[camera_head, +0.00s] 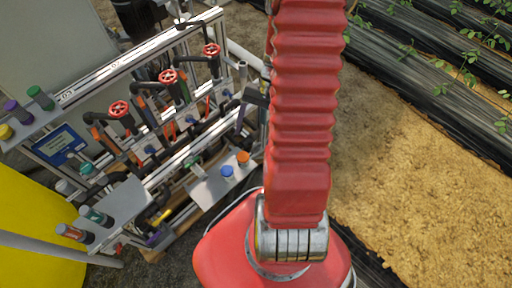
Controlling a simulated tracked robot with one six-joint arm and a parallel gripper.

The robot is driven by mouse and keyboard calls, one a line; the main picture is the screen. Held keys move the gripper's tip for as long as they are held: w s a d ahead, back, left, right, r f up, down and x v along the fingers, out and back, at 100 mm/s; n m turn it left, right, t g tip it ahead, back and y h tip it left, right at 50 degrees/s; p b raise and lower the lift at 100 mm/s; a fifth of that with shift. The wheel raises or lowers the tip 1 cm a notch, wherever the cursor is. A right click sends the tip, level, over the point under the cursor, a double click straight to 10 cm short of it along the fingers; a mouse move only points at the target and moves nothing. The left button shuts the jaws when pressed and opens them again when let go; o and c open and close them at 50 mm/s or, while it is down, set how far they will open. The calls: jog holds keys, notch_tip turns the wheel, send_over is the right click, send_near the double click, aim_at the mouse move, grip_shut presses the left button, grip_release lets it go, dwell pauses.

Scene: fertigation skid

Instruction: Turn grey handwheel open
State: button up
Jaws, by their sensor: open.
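Three red handwheels stand in a slanting row on the skid at the left: a near one (119,109), a middle one (168,76) and a far one (211,50). I cannot make out a grey handwheel for certain; my red arm covers the skid's right edge and could hide part of it. My gripper does not show; only my arm's red sleeve and its lower joint are in view, to the right of the skid.
A blue-screened panel (60,143) sits at the skid's left. Shelves hold capped bottles, such as a green-capped one (40,97) and an orange-capped one (243,158). A yellow tank (35,225) stands lower left. Bare sandy ground (400,160) lies right, beside black-covered plant rows (430,75).

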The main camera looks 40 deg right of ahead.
jog(key=s+d+f+m+t+y, duration=0.1)
jog(key=d+f+m+t+y, duration=0.2)
jog(key=f, duration=0.6)
jog(key=s+f+m+t+y, duration=0.1)
jog(key=s+f+m+y, duration=0.1)
jog(key=f+m, duration=0.5)
jog(key=m+t+h, duration=1)
jog(key=m+t, duration=0.5)
jog(key=m, duration=0.2)
send_near(257, 149)
jog(key=s, duration=0.3)
jog(key=shift+s+d, duration=0.1)
jog(key=shift+s, duration=0.1)
jog(key=shift+w, duration=0.1)
jog(key=shift+w+a+f, duration=0.1)
jog(key=shift+w, duration=3.3)
jog(key=shift+w+a, duration=0.1)
jog(key=shift+w, duration=3.3)
jog(key=shift+c, duration=0.4)
